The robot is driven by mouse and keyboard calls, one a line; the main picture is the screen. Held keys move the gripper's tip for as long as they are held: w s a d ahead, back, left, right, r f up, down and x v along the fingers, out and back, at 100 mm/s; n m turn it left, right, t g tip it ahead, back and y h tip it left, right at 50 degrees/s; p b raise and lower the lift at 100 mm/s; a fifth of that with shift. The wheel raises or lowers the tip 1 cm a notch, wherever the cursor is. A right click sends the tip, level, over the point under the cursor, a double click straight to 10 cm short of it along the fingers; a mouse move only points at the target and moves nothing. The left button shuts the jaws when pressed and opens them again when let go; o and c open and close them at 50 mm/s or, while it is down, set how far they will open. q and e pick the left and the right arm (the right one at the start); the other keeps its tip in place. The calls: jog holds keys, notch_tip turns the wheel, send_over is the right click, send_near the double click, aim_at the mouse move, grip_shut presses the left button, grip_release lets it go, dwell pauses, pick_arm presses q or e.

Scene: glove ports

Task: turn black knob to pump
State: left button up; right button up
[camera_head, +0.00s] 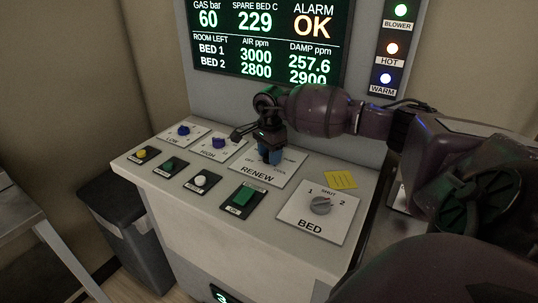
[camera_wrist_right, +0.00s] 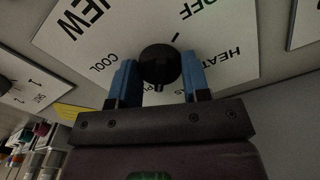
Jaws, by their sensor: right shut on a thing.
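The black knob (camera_wrist_right: 159,64) sits on the white RENEW plate (camera_wrist_right: 108,28). In the right wrist view it lies between the two blue fingers of my right gripper (camera_wrist_right: 156,78), which is shut on it. OFF, HEAT and COOL labels show around the knob; a partly hidden label starting with P shows below it. A short dark line points from the knob's upper edge toward OFF; I cannot tell whether it belongs to the knob or the plate. In the head view my right gripper (camera_head: 270,152) reaches down over the RENEW plate (camera_head: 257,174) and hides the knob. My left gripper is not in view.
LOW (camera_head: 183,131) and HIGH (camera_head: 219,142) blue knobs are left. A row of buttons, including a green one (camera_head: 244,194), lines the front. The display (camera_head: 265,35) reads ALARM OK.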

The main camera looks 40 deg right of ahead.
jog(key=m, duration=0.4)
dwell(0.5)
jog(key=o, duration=0.9)
jog(key=shift+r, duration=0.1)
